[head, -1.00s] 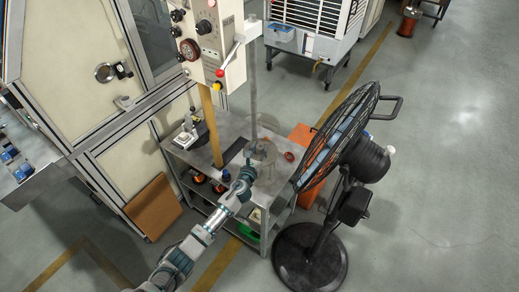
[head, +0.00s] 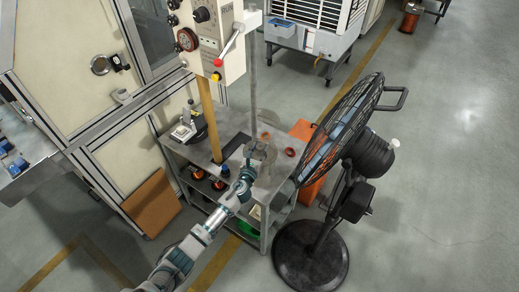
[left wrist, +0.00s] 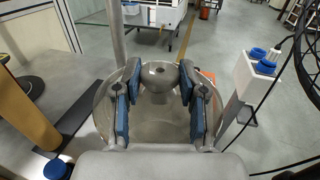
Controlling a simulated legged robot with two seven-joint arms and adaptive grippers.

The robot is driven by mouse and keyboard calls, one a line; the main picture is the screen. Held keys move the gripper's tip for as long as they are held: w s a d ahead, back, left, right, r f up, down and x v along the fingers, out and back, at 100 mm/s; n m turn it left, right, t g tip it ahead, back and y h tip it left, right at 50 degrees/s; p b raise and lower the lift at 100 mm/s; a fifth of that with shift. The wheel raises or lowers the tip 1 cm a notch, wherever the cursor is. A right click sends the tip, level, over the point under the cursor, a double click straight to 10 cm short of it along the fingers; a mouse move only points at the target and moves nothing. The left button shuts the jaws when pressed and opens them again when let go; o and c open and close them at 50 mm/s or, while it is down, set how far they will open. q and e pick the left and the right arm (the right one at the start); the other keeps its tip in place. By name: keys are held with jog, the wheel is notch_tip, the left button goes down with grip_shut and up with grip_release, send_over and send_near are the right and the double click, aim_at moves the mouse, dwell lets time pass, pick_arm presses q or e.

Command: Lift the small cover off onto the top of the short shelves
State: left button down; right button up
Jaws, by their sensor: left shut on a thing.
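The small cover (head: 262,155) is a round, see-through grey piece with a knob on top. It shows at the upright pole, over the top of the short shelves (head: 233,122). In the left wrist view the cover (left wrist: 160,128) fills the middle, its knob between the fingers. My left gripper (head: 247,174) is shut on the cover, and its two blue-padded fingers (left wrist: 160,105) show on both sides of the knob. I cannot tell whether the cover touches the surface below. My right gripper is not in view.
A black floor fan (head: 340,150) stands close to the right of the shelves, with an orange bin (head: 304,130) behind. A control box (head: 212,38) and a yellow post (head: 211,115) rise at the left. A red ring (head: 290,152) lies on the shelf top.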

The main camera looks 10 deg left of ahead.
pick_arm(q)
jog(key=c, duration=0.6)
grip_release()
jog(key=s, duration=0.4)
jog(key=s+a, duration=0.1)
jog(key=s, duration=0.7)
jog(key=shift+a+f, duration=0.1)
jog(key=shift+a, duration=0.25)
